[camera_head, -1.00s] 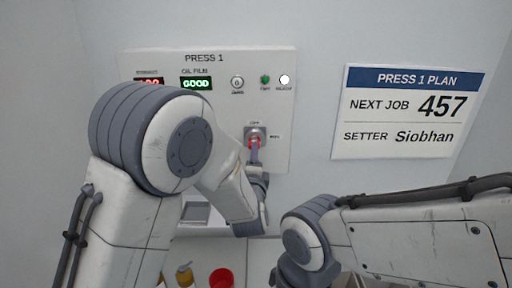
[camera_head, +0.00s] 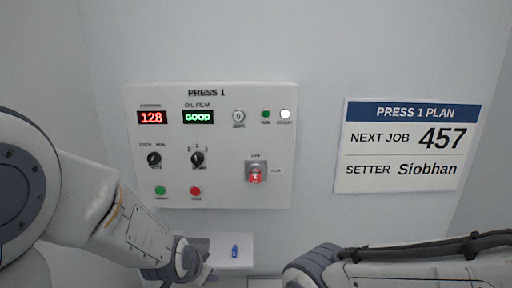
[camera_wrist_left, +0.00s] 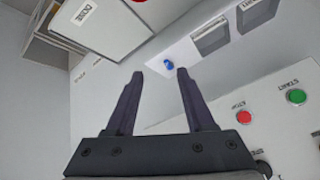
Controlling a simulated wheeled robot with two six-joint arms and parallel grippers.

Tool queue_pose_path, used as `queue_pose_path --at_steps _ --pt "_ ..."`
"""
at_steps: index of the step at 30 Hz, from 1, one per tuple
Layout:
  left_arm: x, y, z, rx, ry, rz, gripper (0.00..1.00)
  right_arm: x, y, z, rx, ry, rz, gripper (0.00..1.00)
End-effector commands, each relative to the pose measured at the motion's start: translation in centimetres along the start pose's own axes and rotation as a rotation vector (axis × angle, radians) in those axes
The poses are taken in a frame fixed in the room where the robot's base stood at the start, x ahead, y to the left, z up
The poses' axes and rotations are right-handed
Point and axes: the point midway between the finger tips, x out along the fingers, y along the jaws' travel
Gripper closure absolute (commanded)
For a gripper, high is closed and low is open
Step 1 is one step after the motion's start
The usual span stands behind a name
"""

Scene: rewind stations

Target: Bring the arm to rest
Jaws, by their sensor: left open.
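My left arm (camera_head: 100,215) comes in from the left in the head view, its wrist low beside the press panel. My left gripper (camera_wrist_left: 160,74) is open and empty in the left wrist view, its two dark fingers apart. A small blue object (camera_wrist_left: 168,64) shows beyond the fingertips on a white ledge; it also shows in the head view (camera_head: 235,251). My right arm (camera_head: 420,265) lies across the lower right of the head view; its gripper is not in view.
The PRESS 1 panel (camera_head: 220,135) reads 128 and GOOD. It carries knobs, green and red buttons, and a red-handled switch (camera_head: 255,174). A PRESS 1 PLAN sign (camera_head: 405,145) hangs at the right. The wall space between is clear.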

Motion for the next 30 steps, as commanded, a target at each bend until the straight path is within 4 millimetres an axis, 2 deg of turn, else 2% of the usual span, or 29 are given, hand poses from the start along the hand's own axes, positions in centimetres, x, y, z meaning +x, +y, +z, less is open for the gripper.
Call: queue_pose_path --at_steps 3,15,17,23,30 --pt "-0.9 -0.2 3.2 -0.151 -0.108 0.029 0.46 0.0 0.0 0.0 0.0 0.0 0.0 0.46" --pt "-4.6 -0.3 11.6 -0.552 -0.423 0.019 0.46 0.0 0.0 0.0 0.0 0.0 0.0 0.46" --pt "-3.9 1.4 11.4 -0.502 -0.418 0.046 0.46 1.4 0.1 0.1 0.001 0.0 0.0 0.46" --pt "-3.7 5.6 11.3 -0.393 -0.435 0.113 0.46 3.6 0.3 0.2 0.003 0.0 0.0 0.46" --pt "-4.1 11.6 12.6 -0.225 -0.464 0.21 0.46 7.2 0.5 0.4 0.005 0.0 0.0 0.46"
